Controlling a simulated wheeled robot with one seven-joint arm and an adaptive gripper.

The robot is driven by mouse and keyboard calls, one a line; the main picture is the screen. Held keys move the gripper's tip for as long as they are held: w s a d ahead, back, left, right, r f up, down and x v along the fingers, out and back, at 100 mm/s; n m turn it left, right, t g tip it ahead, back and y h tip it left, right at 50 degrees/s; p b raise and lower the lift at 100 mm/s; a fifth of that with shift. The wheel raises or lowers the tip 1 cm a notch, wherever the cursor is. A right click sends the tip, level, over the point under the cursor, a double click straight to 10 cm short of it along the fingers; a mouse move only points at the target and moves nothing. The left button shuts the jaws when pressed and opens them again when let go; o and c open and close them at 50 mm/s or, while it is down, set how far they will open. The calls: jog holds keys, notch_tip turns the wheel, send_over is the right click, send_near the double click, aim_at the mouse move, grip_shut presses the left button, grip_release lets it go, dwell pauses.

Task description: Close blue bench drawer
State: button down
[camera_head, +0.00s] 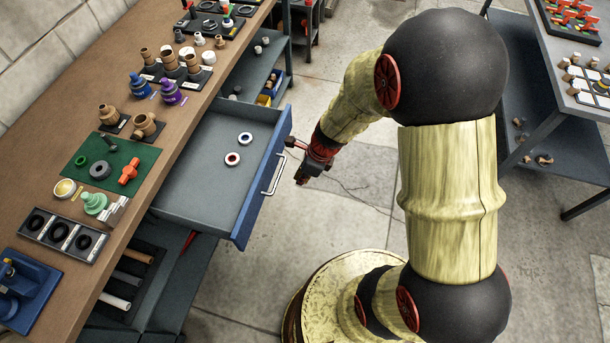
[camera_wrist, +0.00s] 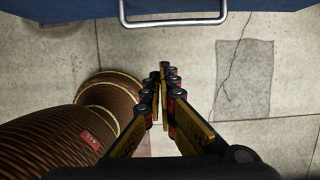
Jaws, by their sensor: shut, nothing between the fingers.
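The blue bench drawer (camera_head: 246,192) stands pulled out from under the wooden bench in the head view. Two small ring-shaped parts, one with a blue rim (camera_head: 245,138) and one with a red rim (camera_head: 232,159), lie inside on its grey floor. Its metal handle (camera_head: 274,175) is on the front face; the handle also shows at the top of the wrist view (camera_wrist: 172,22). In the wrist view my gripper's fingers (camera_wrist: 164,72) are together and empty, apart from the handle.
The wooden bench top (camera_head: 130,215) carries fittings, a green mat (camera_head: 141,163) and black trays. An open lower shelf with pipes (camera_head: 128,278) lies under the drawer. A grey table (camera_head: 560,60) stands at the right. Concrete floor (camera_head: 345,215) is clear before the drawer.

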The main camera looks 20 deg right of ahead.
jog(key=w+a+f+b, duration=0.1)
jog(key=a, duration=0.1)
jog(key=w+a+f+b, duration=0.1)
jog(key=w+f, duration=0.1)
jog(key=shift+a+f, duration=0.25)
jog(key=shift+a, duration=0.15)
